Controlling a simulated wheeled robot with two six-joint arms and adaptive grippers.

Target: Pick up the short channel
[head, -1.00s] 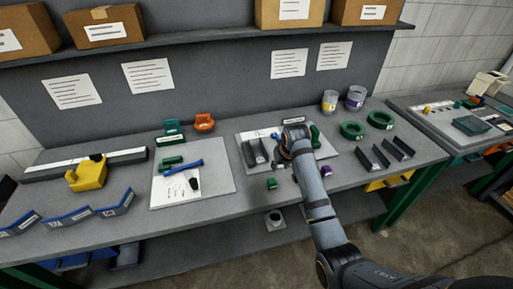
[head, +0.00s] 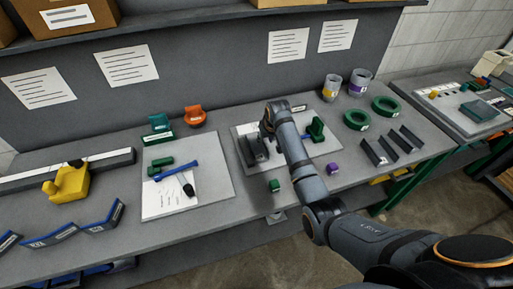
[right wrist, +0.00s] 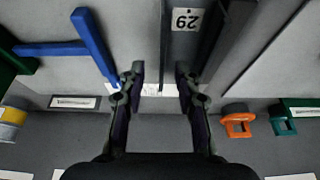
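A dark grey channel (head: 250,153), open at the top with two upright walls, lies on the light board in the middle of the bench. I take it for the short channel. In the right wrist view the channel (right wrist: 185,45) shows a "29" label inside. My right gripper (head: 266,132) is over its far end, partly hidden by my arm. In the right wrist view the gripper (right wrist: 160,75) is open and empty, its fingertips apart near the channel's end; I cannot tell whether they touch it. My left gripper is not in view.
A blue tool (right wrist: 90,45) and a green piece (head: 316,130) are beside the gripper. Dark channels (head: 380,152) and green rings (head: 357,120) stand to the right. A board (head: 215,185) holds tools on the left. A small green block (head: 274,185) lies in front.

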